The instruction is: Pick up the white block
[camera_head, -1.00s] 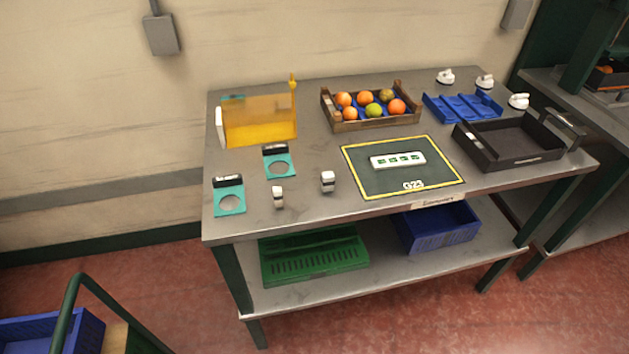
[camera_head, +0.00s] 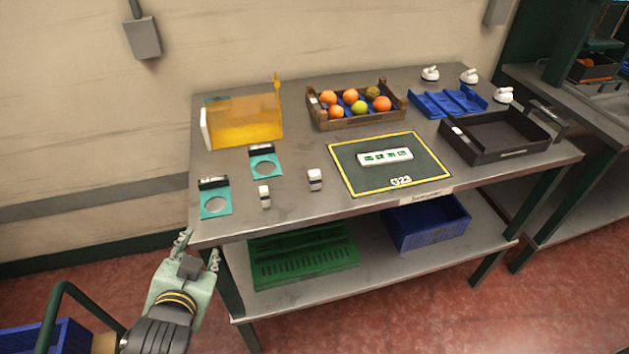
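Two small white blocks with dark bands stand apart near the table's front edge. One white block (camera_head: 265,197) is in front of the teal plates, and the other white block (camera_head: 314,179) is nearer the dark mat. A longer white block (camera_head: 385,157) with green markings lies on the mat (camera_head: 362,181). My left gripper (camera_head: 199,249) is at the table's front left corner, below and left of all the blocks. Its fingers are spread apart with nothing between them. My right gripper is out of view.
Two teal plates (camera_head: 215,213) with round holes lie at the left, by a yellow transparent panel (camera_head: 247,134). A fruit crate (camera_head: 357,122), a blue tray (camera_head: 446,103) and a black tray (camera_head: 498,156) stand further right. Table around the small blocks is clear.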

